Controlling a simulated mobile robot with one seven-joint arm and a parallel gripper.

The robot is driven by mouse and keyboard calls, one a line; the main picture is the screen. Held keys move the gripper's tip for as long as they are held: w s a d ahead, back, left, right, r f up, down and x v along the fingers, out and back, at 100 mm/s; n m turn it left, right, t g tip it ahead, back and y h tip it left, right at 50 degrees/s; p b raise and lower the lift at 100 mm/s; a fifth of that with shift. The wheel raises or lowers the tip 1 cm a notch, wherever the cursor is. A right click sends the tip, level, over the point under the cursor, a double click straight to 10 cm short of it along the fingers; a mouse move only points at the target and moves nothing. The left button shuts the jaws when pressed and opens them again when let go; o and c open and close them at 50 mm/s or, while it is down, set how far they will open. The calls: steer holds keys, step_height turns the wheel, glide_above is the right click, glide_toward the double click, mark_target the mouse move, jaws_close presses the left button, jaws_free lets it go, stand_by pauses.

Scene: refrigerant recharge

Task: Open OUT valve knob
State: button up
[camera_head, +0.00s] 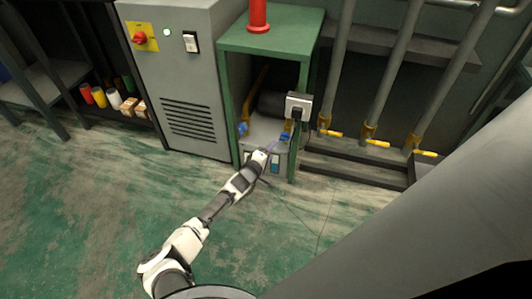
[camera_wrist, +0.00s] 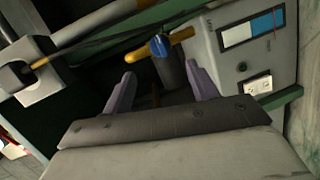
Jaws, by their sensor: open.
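Two blue valve knobs show in the head view, a left one (camera_head: 243,128) and a right one (camera_head: 284,137), at the front of the machine in the green frame. I cannot read which is marked OUT. My gripper (camera_head: 271,147) is beside the right knob. In the wrist view a blue knob (camera_wrist: 160,45) sits on a yellow pipe fitting, just beyond my two purple fingertips and roughly centred between them. My gripper (camera_wrist: 160,70) is open and empty there, with no visible contact with the knob.
A white and black box (camera_head: 298,104) is mounted close above the right knob. The green frame (camera_head: 296,155) bounds the machine at the right. A grey cabinet (camera_head: 185,75) stands to the left. Pipes with yellow levers (camera_head: 378,143) stand at the right. The floor (camera_head: 100,190) in front is clear.

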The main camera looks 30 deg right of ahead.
steer(key=shift+p+v, duration=0.35)
steer(key=shift+v, duration=1.2)
